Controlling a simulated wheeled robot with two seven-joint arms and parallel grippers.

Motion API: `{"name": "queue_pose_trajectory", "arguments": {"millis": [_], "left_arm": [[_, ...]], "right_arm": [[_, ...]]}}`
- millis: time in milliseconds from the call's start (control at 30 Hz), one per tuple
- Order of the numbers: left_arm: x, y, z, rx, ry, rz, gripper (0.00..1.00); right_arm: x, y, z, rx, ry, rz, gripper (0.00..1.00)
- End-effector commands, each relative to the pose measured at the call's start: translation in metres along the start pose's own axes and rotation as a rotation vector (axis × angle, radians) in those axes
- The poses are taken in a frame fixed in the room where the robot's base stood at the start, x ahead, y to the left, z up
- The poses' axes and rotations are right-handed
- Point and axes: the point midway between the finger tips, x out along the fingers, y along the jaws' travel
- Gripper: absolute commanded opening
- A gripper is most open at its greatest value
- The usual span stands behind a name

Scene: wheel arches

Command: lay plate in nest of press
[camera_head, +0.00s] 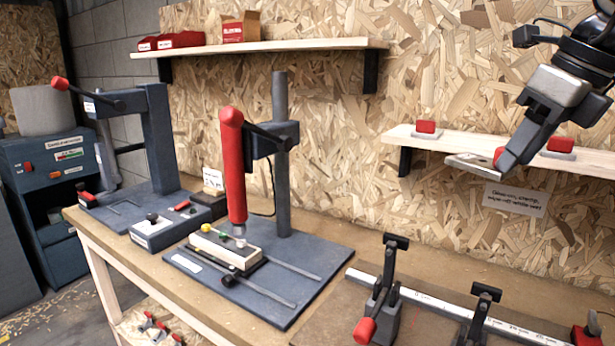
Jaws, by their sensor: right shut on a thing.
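My right gripper (501,154) is at the upper right, in front of the wall shelf. It is shut on a thin light-grey plate (470,164), which sticks out to the left, held up in the air and roughly flat. A dark press (158,135) with a red-knobbed lever stands at the far left of the bench. A second stand (281,150) holds a red upright tool (233,165) over a cream block (226,248) on a dark base. I cannot clearly make out a nest on the lever press. My left gripper is not in view.
A low box (153,232) with knobs sits in front of the lever press. Clamps with red tips (366,329) and a white rail (425,300) fill the front right. Red items stand on the right shelf (460,148). A higher shelf (290,46) holds boxes.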

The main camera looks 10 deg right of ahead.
Motion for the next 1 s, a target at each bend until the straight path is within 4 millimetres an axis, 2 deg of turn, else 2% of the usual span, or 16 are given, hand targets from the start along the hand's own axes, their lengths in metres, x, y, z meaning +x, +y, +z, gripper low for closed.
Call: {"name": "queue_pose_trajectory", "arguments": {"millis": [33, 100, 367, 700, 900, 1000], "left_arm": [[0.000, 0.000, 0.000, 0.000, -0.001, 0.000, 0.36], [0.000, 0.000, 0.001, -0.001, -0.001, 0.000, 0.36], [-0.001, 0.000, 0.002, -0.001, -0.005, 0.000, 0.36], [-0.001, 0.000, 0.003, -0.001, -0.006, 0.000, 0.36], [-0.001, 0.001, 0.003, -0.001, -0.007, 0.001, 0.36], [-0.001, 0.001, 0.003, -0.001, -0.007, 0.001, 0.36]], "right_arm": [[0.016, 0.005, -0.001, -0.115, 0.005, 0.056, 0.08], [0.034, 0.012, -0.002, -0.283, 0.006, 0.125, 0.08], [0.098, 0.042, -0.011, -0.906, 0.007, 0.386, 0.08], [0.182, 0.098, -0.046, -1.814, 0.010, 0.765, 0.08], [0.219, 0.131, -0.072, -2.272, 0.008, 0.950, 0.08], [0.229, 0.142, -0.082, -2.410, 0.007, 1.004, 0.08]]}}
